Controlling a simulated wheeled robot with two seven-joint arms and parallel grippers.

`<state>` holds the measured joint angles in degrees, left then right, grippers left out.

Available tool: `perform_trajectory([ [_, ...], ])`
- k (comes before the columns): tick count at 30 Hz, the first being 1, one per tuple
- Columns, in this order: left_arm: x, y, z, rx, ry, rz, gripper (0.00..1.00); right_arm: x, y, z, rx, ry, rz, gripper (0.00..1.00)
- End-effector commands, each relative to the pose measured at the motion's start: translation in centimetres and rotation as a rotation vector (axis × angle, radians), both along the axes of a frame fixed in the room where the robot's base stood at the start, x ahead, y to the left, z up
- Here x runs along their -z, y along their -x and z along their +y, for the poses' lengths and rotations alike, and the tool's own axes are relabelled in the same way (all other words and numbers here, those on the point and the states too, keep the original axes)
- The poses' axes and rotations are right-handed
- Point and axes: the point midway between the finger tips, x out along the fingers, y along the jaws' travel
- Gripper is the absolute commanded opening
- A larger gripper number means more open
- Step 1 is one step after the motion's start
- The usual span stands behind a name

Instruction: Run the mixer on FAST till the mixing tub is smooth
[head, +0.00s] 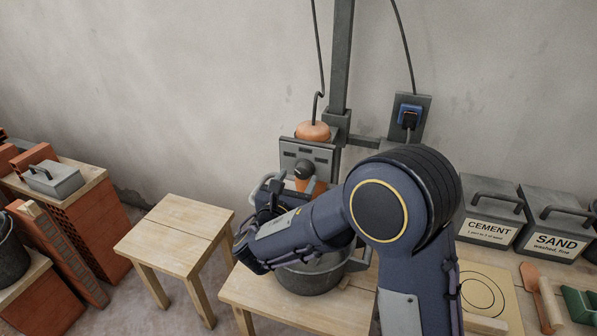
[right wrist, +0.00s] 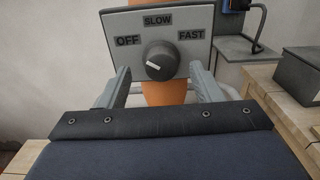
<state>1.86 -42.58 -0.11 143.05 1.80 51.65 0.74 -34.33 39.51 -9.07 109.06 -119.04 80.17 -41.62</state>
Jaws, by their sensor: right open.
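The mixer's grey control panel (right wrist: 188,20) fills the top of the right wrist view, marked OFF, SLOW and FAST. Its round dark knob (right wrist: 157,67) has a white mark pointing up-left, toward OFF. My right gripper (right wrist: 160,72) is open, with one finger on each side of the knob and visible gaps between. In the head view the panel (head: 318,150) is on the orange mixer, above the dark mixing tub (head: 310,279). My right arm covers much of the tub, and its contents cannot be made out. My left gripper is not in view.
The tub stands on a wooden table (head: 245,290). An empty wooden stool (head: 178,220) is to its left. CEMENT (head: 488,232) and SAND (head: 556,242) bins stand at the right. A blue plug (head: 409,114) sits in the wall socket. Bricks (head: 90,215) are stacked at the left.

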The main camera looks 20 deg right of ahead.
Motion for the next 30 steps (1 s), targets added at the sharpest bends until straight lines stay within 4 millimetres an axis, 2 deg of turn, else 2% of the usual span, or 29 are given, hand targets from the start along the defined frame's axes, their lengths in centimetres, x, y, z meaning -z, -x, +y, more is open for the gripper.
perform_trajectory([
  [6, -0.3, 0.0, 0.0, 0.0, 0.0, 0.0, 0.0, 0.0, -2.1, -1.5, 0.003, -0.001, 0.0, 0.59],
  [16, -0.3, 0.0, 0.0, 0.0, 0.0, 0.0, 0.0, 0.0, -2.5, -1.8, 0.001, -0.001, 0.0, 0.59],
  [26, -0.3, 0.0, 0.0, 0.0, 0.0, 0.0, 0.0, 0.0, -2.5, -1.8, 0.001, -0.002, 0.0, 0.17],
  [30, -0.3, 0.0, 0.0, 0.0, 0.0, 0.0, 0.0, 0.0, -2.5, -1.8, 0.002, -0.004, -0.001, 0.15],
])
